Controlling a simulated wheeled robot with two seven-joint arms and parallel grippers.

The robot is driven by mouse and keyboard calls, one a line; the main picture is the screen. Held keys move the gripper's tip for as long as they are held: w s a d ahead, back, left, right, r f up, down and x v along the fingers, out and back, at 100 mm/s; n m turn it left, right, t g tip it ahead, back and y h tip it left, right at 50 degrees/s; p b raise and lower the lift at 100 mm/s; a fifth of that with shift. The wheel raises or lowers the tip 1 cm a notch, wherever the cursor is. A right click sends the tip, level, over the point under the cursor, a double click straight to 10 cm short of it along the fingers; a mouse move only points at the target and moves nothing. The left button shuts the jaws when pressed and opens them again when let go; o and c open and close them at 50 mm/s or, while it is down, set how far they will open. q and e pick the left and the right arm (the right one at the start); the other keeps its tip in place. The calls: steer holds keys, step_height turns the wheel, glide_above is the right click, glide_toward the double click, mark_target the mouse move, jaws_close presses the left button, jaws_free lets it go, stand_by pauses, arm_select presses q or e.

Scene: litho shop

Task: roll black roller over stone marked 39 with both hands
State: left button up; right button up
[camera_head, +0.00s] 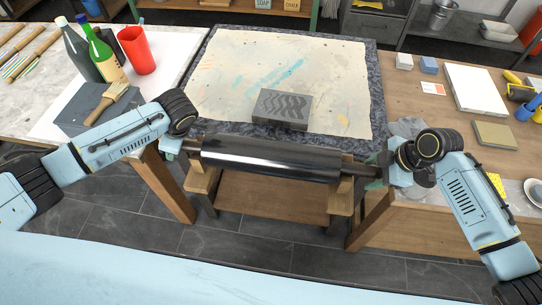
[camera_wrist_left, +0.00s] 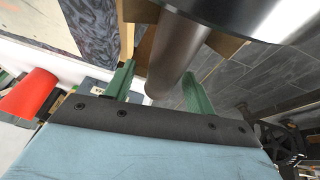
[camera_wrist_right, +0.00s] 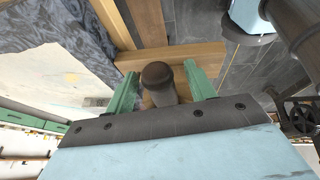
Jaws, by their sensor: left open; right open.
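The black roller (camera_head: 265,160) lies level across wooden supports in front of the stone bed, with a handle at each end. A grey stone block with a dark wavy pattern (camera_head: 283,108) lies on the cream sheet behind it; I cannot read a number on it. My left gripper (camera_head: 180,146) is open at the roller's left end, its green fingers either side of the handle (camera_wrist_left: 176,58) in the left wrist view. My right gripper (camera_head: 378,168) is open at the right end, its fingers either side of the handle (camera_wrist_right: 158,84) in the right wrist view.
The cream sheet (camera_head: 225,75) covers most of the dark stone bed (camera_head: 375,90). Left, a table holds bottles (camera_head: 103,55), a red cup (camera_head: 137,50) and a brush (camera_head: 108,102). Right, a wooden table (camera_head: 440,115) holds a white slab (camera_head: 475,90) and small blocks.

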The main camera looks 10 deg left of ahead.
arm_select(q)
steer(key=shift+c, duration=0.3)
arm_select(e)
steer(key=shift+f, duration=0.1)
steer(key=shift+c, duration=0.3)
arm_select(q)
jaws_close()
arm_select(e)
jaws_close()
stand_by(0.5)
arm_select(q)
steer(key=shift+w+r, duration=0.1)
arm_select(e)
steer(key=shift+w+a+r, duration=0.1)
steer(key=shift+r, duration=0.15)
